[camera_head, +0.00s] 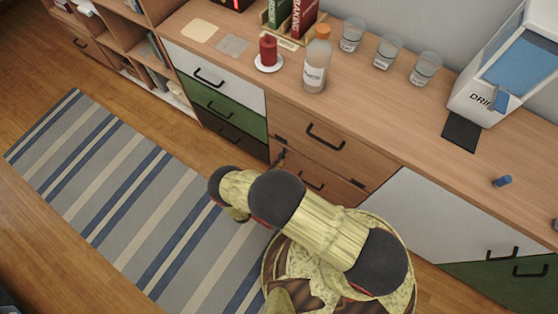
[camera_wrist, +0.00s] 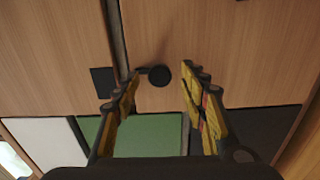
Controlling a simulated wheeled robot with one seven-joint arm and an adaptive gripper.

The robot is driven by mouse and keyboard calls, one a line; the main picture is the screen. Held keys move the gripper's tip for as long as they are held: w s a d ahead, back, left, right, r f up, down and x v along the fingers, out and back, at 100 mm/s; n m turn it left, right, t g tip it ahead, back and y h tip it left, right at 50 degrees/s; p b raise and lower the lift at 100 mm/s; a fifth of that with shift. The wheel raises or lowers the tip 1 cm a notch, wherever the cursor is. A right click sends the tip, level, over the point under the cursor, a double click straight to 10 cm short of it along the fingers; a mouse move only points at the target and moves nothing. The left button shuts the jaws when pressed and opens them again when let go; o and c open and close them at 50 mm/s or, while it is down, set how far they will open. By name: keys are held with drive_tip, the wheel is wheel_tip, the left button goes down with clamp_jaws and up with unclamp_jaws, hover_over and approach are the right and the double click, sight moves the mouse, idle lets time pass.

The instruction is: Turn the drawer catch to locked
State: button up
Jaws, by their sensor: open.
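The drawer catch (camera_wrist: 160,75) is a dark round knob with a short bar toward the left, on a wooden drawer front in the wrist view. A dark square plate (camera_wrist: 102,82) lies left of it, across the seam between two fronts. I cannot tell whether the bar reaches the seam. My gripper (camera_wrist: 160,84) is open, its yellow and black fingers on either side of the knob, with no clear contact.
Black bar handles (camera_head: 325,137) stick out from the fronts. The counter above holds an orange-capped bottle (camera_head: 317,62), a red candle (camera_head: 268,50), several glasses (camera_head: 388,50) and a white dispenser (camera_head: 500,75). A striped rug (camera_head: 130,195) lies on the open floor at the left.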

drive_tip(key=v, duration=1)
drive_tip(key=shift+s+a, duration=0.2)
drive_tip(key=shift+s, duration=0.05)
